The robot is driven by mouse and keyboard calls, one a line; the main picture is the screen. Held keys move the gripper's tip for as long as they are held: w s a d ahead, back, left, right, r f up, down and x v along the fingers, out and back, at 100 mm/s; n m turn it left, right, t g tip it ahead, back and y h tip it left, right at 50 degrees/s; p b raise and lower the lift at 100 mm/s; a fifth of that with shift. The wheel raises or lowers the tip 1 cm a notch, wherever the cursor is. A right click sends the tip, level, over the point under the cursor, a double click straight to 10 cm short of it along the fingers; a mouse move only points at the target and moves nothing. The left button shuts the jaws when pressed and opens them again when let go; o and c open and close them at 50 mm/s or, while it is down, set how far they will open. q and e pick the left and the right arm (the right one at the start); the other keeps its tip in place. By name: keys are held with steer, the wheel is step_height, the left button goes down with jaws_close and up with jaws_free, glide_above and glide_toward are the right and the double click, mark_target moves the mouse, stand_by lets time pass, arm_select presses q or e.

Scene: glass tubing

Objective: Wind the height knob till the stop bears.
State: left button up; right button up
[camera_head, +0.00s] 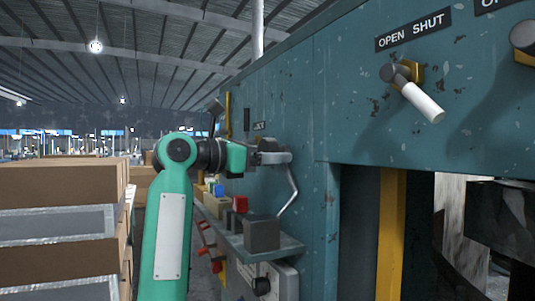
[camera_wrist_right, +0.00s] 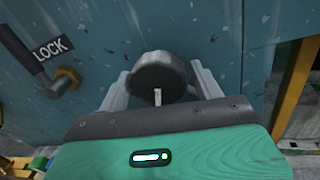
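In the right wrist view a dark round knob (camera_wrist_right: 158,72) with a short pale mark on its lower part stands out from the blue-green panel. My right gripper (camera_wrist_right: 160,66) has one grey finger on each side of it. The fingers are spread, with a narrow gap visible at the right of the knob; contact on the left is hard to judge. In the head view my right gripper (camera_head: 274,157) is close to the panel face, and the knob cannot be made out clearly there. No stop can be made out. My left gripper is not in view.
A LOCK label (camera_wrist_right: 48,49) and a dark lever (camera_wrist_right: 28,52) sit left of the knob. A bent pale metal bar (camera_head: 289,195) shows beside the gripper. Below is a shelf (camera_head: 284,249) with a grey block (camera_head: 262,233). An OPEN SHUT lever (camera_head: 415,94) is higher right.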

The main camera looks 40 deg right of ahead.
steer(key=c, duration=0.7)
steer(key=shift+o, duration=0.2)
steer(key=m+b, duration=0.3)
steer(key=shift+f, duration=0.15)
steer(key=m+b, duration=0.2)
steer(key=m, duration=0.1)
steer(key=shift+h, duration=0.3)
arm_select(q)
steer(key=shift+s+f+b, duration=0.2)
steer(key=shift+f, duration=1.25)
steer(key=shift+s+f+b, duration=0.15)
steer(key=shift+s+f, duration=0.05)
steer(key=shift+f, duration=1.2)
arm_select(e)
steer(key=shift+w+r+m, duration=0.1)
steer(key=shift+r+m, duration=0.1)
steer(key=shift+m, duration=0.7)
steer(key=shift+g, duration=0.4)
steer(key=o, duration=1)
steer(key=shift+d, duration=0.1)
steer(key=shift+c, duration=0.2)
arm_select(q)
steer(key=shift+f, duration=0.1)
